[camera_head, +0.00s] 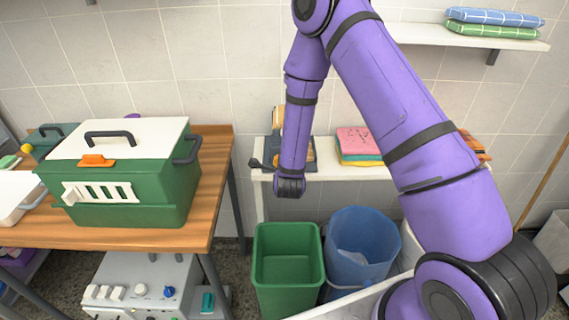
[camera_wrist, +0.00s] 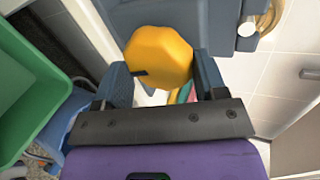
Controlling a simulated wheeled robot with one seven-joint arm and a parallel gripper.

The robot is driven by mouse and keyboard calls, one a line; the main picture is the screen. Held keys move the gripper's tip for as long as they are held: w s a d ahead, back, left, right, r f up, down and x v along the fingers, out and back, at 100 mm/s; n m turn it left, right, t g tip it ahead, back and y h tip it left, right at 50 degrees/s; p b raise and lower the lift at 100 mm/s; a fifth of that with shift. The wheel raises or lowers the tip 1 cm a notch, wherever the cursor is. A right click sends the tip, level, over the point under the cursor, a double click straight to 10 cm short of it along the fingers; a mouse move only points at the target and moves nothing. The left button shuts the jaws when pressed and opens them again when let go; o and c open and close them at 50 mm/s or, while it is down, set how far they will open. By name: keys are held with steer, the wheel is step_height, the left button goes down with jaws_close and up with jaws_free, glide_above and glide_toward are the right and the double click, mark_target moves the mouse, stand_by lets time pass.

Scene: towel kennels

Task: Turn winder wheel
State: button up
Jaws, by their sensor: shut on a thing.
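The winder wheel (camera_wrist: 160,55) is a yellow-orange, many-sided knob with a short dark mark at its lower left edge. It sits against a dark blue-grey body (camera_wrist: 140,14) in the wrist view. My gripper (camera_wrist: 163,72) has one finger on each side of the wheel and is shut on it. The far side of the wheel is hidden. In the head view my arm covers much of the winder, and its wheel cannot be made out clearly.
A white bench (camera_head: 345,172) holds folded cloths (camera_head: 358,142). A green bin (camera_head: 287,268) and a blue bin (camera_head: 360,250) stand below it. A green carrier with a white lid (camera_head: 130,180) stands on the wooden table (camera_head: 222,160) at left.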

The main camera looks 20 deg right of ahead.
steer(key=shift+d+f+m+t+y, duration=0.15)
steer(key=shift+m+t+y, duration=0.35)
steer(key=shift+m+y, duration=0.7)
steer(key=shift+f+m+t+y, duration=0.25)
steer(key=shift+m+t+y, duration=0.3)
steer(key=shift+m, duration=1.25)
steer(key=o, duration=0.9)
steer(key=v, duration=1.1)
